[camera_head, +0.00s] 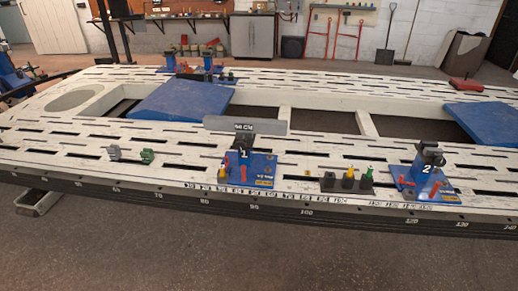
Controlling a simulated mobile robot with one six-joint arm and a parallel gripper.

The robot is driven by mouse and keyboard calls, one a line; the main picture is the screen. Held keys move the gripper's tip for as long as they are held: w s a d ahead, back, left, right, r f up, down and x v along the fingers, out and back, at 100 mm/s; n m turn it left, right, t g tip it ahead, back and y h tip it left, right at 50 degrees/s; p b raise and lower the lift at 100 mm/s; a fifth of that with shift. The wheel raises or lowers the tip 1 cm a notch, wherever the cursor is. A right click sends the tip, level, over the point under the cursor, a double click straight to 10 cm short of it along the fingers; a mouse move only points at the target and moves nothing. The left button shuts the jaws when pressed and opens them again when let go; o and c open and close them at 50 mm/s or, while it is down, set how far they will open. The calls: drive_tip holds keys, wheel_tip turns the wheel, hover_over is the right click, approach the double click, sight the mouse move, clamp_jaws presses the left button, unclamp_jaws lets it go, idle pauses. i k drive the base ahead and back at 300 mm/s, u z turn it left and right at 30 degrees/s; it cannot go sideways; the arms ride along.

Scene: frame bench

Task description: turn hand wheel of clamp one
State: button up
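Clamp one (262,165) is a blue block marked "1" on the near edge of the white slotted frame bench (330,150), a little left of centre. A dark upper part (244,138) rises from it, in front of a grey plate. Small red-orange pieces (228,162) stick up at its left and front. Its hand wheel is too small to make out for certain. My gripper is not in view.
Clamp two (440,190), blue and marked "2", stands to the right. Between the clamps is a dark tray (347,187) with small coloured tools. Small green-grey parts (147,156) lie left. Blue pads (181,101) lie in the openings. The floor in front (270,255) is clear.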

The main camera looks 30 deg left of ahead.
sight(241, 146)
drive_tip(key=z, duration=0.3)
drive_tip(key=i, duration=1.15)
drive_tip(key=z, duration=0.05)
drive_tip(key=k, duration=0.2)
drive_tip(key=u, duration=3.2)
